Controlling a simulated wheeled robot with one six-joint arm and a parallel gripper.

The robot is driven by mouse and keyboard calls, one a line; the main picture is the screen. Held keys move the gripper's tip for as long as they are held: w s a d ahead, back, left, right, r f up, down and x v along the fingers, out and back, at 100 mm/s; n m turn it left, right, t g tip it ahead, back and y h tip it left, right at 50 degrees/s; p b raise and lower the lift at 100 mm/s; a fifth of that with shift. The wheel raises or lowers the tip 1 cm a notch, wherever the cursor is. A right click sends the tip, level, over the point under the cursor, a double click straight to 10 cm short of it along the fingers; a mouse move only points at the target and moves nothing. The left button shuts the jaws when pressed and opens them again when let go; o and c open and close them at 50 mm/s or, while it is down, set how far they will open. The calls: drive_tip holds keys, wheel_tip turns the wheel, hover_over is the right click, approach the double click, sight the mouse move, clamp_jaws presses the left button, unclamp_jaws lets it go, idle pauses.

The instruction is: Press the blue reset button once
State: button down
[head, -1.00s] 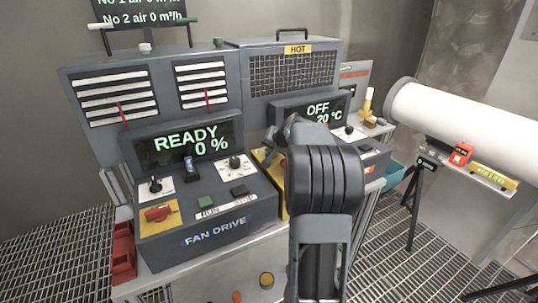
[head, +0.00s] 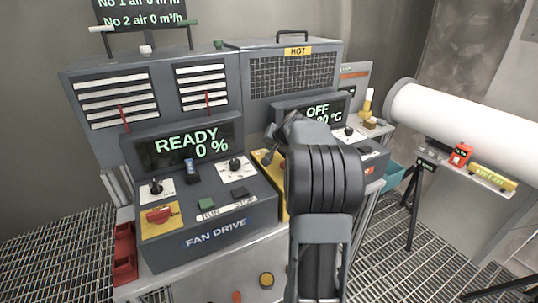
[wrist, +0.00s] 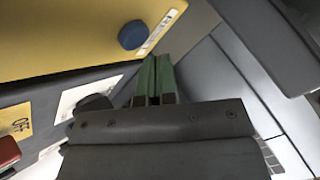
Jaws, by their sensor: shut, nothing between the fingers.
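The blue reset button (wrist: 132,34) is a round, dark blue knob on a yellow panel (wrist: 60,35) in the wrist view. A white label strip (wrist: 157,32) with print too small to read lies beside it. My gripper (wrist: 157,58) shows two green fingers side by side, shut and empty. In the picture the fingertips are just below and right of the button, with no contact visible. In the head view the button and my fingers are hidden by my arm. Only part of the yellow panel (head: 261,157) shows there, between the two consoles.
The fan drive console (head: 215,225) stands left of my arm, its display reading READY 0 %. The heater console (head: 295,75) behind reads OFF. A white duct (head: 460,125) is at the right. A red switch (wrist: 8,150) sits near the lower left of the wrist view.

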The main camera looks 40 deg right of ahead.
drive_tip(key=shift+r, duration=0.15)
drive_tip(key=shift+r+p, duration=1.75)
drive_tip(key=shift+r, duration=0.65)
drive_tip(key=s+a+n+g, duration=0.1)
drive_tip(key=s+a, duration=0.2)
drive_tip(key=a, duration=0.3)
drive_tip(key=s+a+n+g+y, duration=0.1)
drive_tip(key=s+a+n, duration=0.1)
drive_tip(key=s+a, duration=0.2)
drive_tip(key=s+a+n, duration=0.2)
drive_tip(key=s+a, duration=0.1)
drive_tip(key=a, duration=0.7)
drive_tip(key=shift+s+r+g, duration=0.1)
drive_tip(key=shift+s+g, duration=0.15)
drive_tip(key=shift+g, duration=0.15)
drive_tip(key=s+a+f+n+g, duration=0.1)
drive_tip(key=s+a+f+n, duration=0.1)
drive_tip(key=s, duration=0.5)
drive_tip(key=s+a+f+n+g, duration=0.1)
drive_tip(key=s+a+f+n, duration=0.1)
drive_tip(key=s+a, duration=0.3)
drive_tip(key=shift+s+f+h, duration=0.3)
drive_tip(key=shift+s+f, duration=0.4)
drive_tip(key=shift+s, duration=0.5)
